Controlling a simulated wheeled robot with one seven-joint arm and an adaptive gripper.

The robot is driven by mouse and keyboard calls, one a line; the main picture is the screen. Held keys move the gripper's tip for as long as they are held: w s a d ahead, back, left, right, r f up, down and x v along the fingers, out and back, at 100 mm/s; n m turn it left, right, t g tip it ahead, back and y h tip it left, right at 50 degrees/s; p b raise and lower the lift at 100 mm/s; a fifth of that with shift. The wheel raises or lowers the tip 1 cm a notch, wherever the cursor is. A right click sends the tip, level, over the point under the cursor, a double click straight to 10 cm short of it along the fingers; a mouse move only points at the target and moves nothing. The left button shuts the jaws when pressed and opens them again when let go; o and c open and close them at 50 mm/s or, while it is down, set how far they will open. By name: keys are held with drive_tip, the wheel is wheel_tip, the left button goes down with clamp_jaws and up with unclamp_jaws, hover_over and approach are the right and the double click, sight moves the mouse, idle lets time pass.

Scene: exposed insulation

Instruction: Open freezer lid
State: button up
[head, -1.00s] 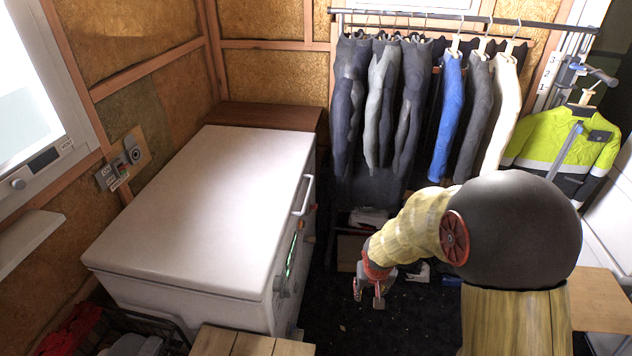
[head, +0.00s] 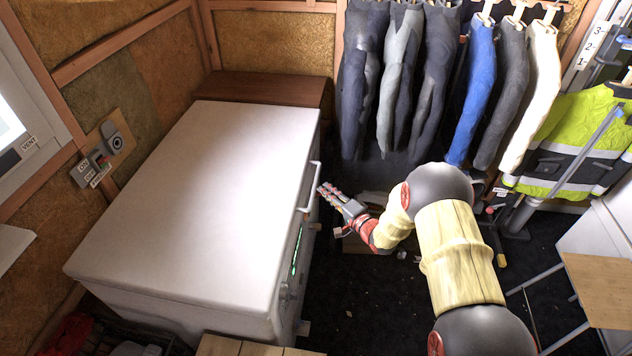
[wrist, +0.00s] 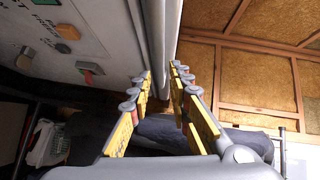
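The white chest freezer stands at left with its broad lid (head: 210,190) lying shut. A pale bar handle (head: 314,187) is on the lid's right edge. My gripper (head: 327,190) is just right of this handle, with its fingers pointing at it. In the wrist view my gripper (wrist: 162,82) is open, its yellow-padded fingers apart. A long grey bar or edge (wrist: 158,35) on the freezer runs up to the gap between the fingertips. I cannot tell whether the fingers touch it. The freezer's front panel (wrist: 80,45) with buttons shows to its left.
Wetsuits (head: 435,80) hang behind my arm, and a yellow-black jacket (head: 570,145) hangs at right. A small table (head: 600,285) stands at lower right. A wooden slatted surface (head: 240,346) lies near the freezer's front. Dark floor is open between freezer and table.

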sight(315, 181)
drive_tip(key=shift+b+x, duration=1.05)
drive_tip(key=shift+x, duration=2.75)
drive_tip(key=c, duration=0.3)
clamp_jaws()
drive_tip(key=shift+f, duration=0.1)
